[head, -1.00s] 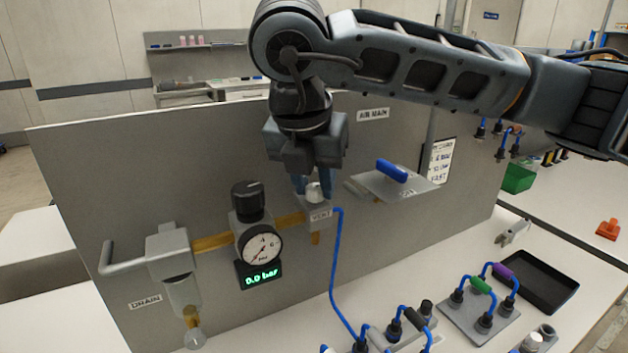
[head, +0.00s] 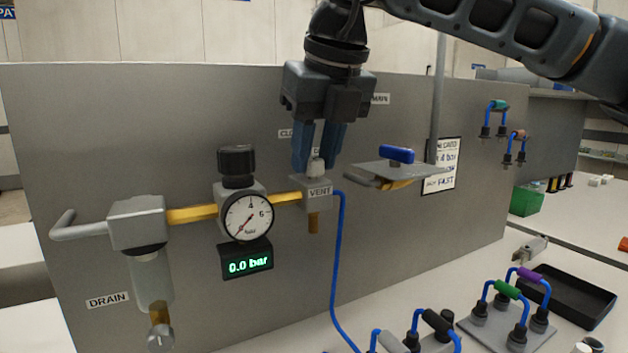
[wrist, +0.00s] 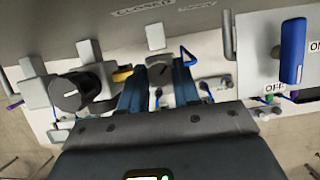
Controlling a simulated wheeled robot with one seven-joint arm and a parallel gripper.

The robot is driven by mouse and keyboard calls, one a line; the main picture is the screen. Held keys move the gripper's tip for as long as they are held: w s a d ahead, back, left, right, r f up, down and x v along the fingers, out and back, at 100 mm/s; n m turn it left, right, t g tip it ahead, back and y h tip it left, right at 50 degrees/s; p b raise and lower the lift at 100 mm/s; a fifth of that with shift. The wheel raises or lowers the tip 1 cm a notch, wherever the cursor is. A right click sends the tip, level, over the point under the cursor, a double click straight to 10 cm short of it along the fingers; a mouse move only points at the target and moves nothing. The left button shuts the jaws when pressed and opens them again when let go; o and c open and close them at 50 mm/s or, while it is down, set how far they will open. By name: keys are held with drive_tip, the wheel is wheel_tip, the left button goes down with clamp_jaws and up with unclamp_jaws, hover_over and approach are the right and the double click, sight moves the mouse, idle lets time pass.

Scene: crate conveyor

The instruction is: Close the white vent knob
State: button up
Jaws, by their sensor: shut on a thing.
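The white vent knob (head: 316,167) sits on top of the grey block labelled VENT (head: 317,190), in the middle of the grey panel. My gripper (head: 319,160) points down from above, its two blue fingers on either side of the knob and shut on it. A CLOSED label (wrist: 143,9) is on the panel behind. The fingers hide part of the knob's sides, and its exact turn is hard to read.
A gauge (head: 248,217) and a display reading 0.0 bar (head: 247,262) are left of the vent. A plate with a blue handle (head: 397,155) stands close on the right. A blue hose (head: 338,260) runs down from the vent block. A drain unit (head: 137,222) is at left.

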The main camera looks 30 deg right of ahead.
drive_tip(key=n+y+b, duration=0.1)
drive_tip(key=n, duration=0.1)
drive_tip(key=n+b, duration=0.1)
drive_tip(key=n, duration=0.1)
drive_tip(key=shift+d+f+n+y, duration=0.1)
drive_tip(key=shift+n+y, duration=0.2)
drive_tip(key=shift+y, duration=0.1)
drive_tip(key=shift+d+n+g+y, duration=0.1)
drive_tip(key=shift+n+g+y, duration=0.25)
drive_tip(key=shift+n, duration=0.8)
drive_tip(key=shift+n+g+y, duration=0.35)
drive_tip(key=shift+n, duration=0.8)
drive_tip(key=o, duration=1.1)
drive_tip(key=shift+c, duration=0.2)
drive_tip(key=shift+r, duration=0.2)
drive_tip(key=v, duration=0.7)
drive_tip(key=shift+r, duration=0.25)
drive_tip(key=shift+d, duration=0.15)
